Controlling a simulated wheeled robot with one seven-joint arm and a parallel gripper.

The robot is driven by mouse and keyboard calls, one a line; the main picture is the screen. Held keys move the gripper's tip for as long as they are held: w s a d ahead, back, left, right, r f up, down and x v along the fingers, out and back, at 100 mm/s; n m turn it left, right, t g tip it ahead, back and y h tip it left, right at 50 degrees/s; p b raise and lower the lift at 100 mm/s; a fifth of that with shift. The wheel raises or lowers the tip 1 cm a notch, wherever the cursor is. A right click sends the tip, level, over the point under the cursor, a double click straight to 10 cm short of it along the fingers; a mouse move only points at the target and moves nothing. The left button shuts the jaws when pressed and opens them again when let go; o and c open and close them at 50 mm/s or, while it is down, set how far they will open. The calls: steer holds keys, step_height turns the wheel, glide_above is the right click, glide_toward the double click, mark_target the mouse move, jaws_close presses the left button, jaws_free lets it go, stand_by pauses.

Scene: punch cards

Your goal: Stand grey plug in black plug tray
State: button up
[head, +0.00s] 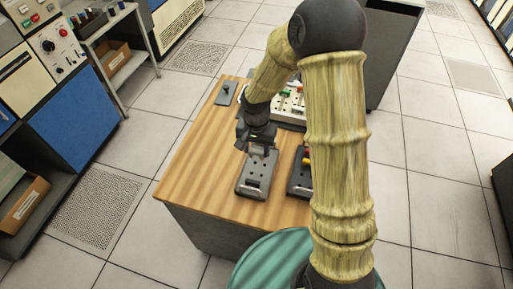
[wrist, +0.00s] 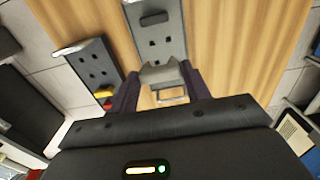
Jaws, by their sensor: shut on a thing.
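My gripper (head: 259,146) is shut on the grey plug (wrist: 165,76), which sits between its two dark fingers in the wrist view. In the head view the gripper is at the far end of a dark grey tray (head: 255,187). That tray also shows in the wrist view (wrist: 172,46), with several small holes and a dark oblong piece at one end. The plug overlaps the tray's near end in the wrist view; I cannot tell whether it touches or is seated. The plug's lower end is hidden.
A second dark tray (wrist: 92,66) with a yellow and a red piece stands beside the first; my arm partly hides it in the head view. A pale panel (head: 289,108) and a small dark plate (head: 226,94) are at the back. The wooden tabletop (head: 195,170) is clear at left.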

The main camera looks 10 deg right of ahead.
mark_target(257, 150)
steer(key=shift+r+p, duration=1.3)
steer(key=shift+r, duration=0.6)
steer(key=shift+f, duration=0.15)
